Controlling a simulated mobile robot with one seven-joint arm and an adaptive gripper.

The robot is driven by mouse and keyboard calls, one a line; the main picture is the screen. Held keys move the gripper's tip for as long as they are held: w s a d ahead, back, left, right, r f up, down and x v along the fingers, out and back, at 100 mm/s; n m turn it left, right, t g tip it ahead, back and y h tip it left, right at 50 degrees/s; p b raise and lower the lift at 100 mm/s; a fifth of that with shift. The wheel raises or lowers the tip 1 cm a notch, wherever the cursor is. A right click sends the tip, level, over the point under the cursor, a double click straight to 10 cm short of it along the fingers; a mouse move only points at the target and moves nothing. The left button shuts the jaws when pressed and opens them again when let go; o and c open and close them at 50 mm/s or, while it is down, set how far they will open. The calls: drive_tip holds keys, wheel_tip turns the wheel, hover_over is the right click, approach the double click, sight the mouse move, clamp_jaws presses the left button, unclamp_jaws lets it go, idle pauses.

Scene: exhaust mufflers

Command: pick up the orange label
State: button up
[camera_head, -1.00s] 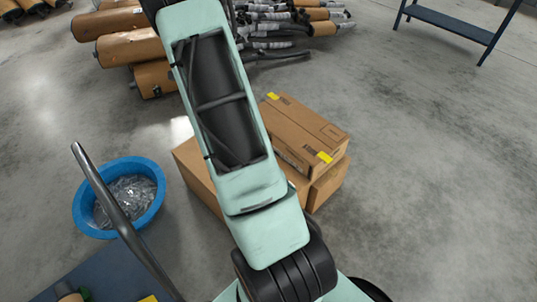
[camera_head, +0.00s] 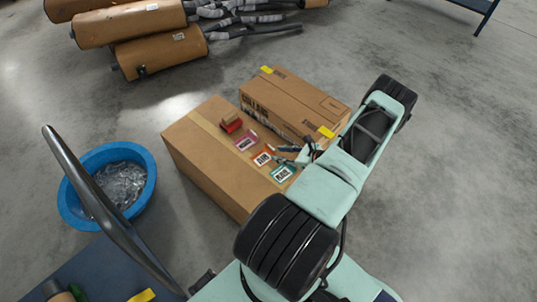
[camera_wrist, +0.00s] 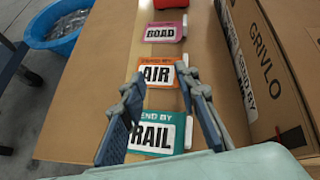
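The orange label (camera_head: 262,158), marked AIR, lies flat on the top of a large cardboard box (camera_head: 190,135). In the wrist view the orange label (camera_wrist: 158,74) is between a pink label (camera_wrist: 165,32) and a teal label (camera_wrist: 158,136). My gripper (camera_head: 290,155) is above the box. In the wrist view my gripper (camera_wrist: 165,105) is open and empty, its two fingers spread on either side of the row. The fingertips appear close to the orange label's left and right edges. I cannot tell how high they are above the box.
A taller carton (camera_head: 290,100) stands right of the labels. A blue tub (camera_head: 75,205) is on the floor at left. Mufflers (camera_head: 130,28) lie behind.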

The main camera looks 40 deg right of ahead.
sight(272, 152)
drive_tip(key=s+d+m+h, duration=0.1)
drive_tip(key=d+f+m+t+h, duration=0.1)
drive_tip(key=s+f+m+t, duration=0.1)
drive_tip(key=shift+s+d+f+m+h+b, duration=0.2)
drive_tip(key=shift+s+d+m+h+b, duration=0.1)
drive_tip(key=shift+d+m+h+b, duration=0.1)
drive_tip(key=b+x, duration=0.1)
drive_tip(key=x, duration=0.4)
drive_tip(key=shift+w, duration=0.1)
drive_tip(key=x, duration=0.1)
drive_tip(key=b+x, duration=0.1)
drive_tip(key=x, duration=0.1)
drive_tip(key=a+b+x, duration=0.1)
drive_tip(key=x, duration=0.1)
drive_tip(key=shift+w+r, duration=0.1)
drive_tip(key=shift+w, duration=0.2)
drive_tip(key=shift+d+r, duration=0.1)
drive_tip(key=c, duration=0.8)
